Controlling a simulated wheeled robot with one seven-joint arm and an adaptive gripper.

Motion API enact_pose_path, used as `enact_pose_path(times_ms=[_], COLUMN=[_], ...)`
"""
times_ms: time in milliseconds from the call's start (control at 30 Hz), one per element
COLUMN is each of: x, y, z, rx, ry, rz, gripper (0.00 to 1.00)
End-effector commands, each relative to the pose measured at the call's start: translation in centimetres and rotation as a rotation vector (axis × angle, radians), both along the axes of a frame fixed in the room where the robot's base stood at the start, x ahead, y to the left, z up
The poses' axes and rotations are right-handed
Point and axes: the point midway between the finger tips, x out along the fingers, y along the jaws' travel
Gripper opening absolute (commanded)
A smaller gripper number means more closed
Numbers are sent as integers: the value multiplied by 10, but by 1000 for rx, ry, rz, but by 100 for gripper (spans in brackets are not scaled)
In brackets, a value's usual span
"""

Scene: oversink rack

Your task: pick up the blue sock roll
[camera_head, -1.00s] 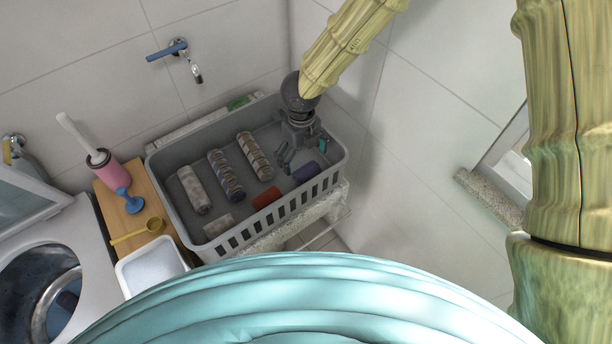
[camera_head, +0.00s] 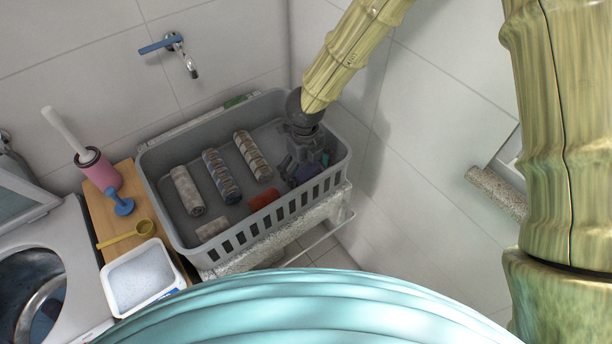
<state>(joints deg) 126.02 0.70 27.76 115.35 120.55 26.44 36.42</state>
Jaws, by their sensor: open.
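The blue sock roll (camera_head: 306,173) lies in the right end of the grey basket (camera_head: 186,242), near its front wall. It looks dark blue and is partly hidden by my gripper. My gripper (camera_head: 304,170) is open and points down into the basket, with its fingers at the blue roll. I cannot tell whether the fingers touch it or only stand above it.
A red roll (camera_head: 263,199) lies just left of the blue one. Several patterned rolls, such as a grey one (camera_head: 187,191), lie further left. The slotted basket walls surround the gripper. A white tub (camera_head: 141,277) stands outside at the left.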

Motion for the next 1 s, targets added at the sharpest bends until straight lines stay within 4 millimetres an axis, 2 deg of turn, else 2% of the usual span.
enact_pose_path(times_ms=[200, 400, 433, 833, 1000], x=[0, 0, 0, 0, 0], y=[0, 0, 0, 0, 0], z=[0, 0, 0, 1, 9], rx=[0, 0, 0, 1, 1], ry=[0, 0, 0, 1, 1], rz=[0, 0, 0, 0, 0], gripper=[93, 56, 55, 54, 54])
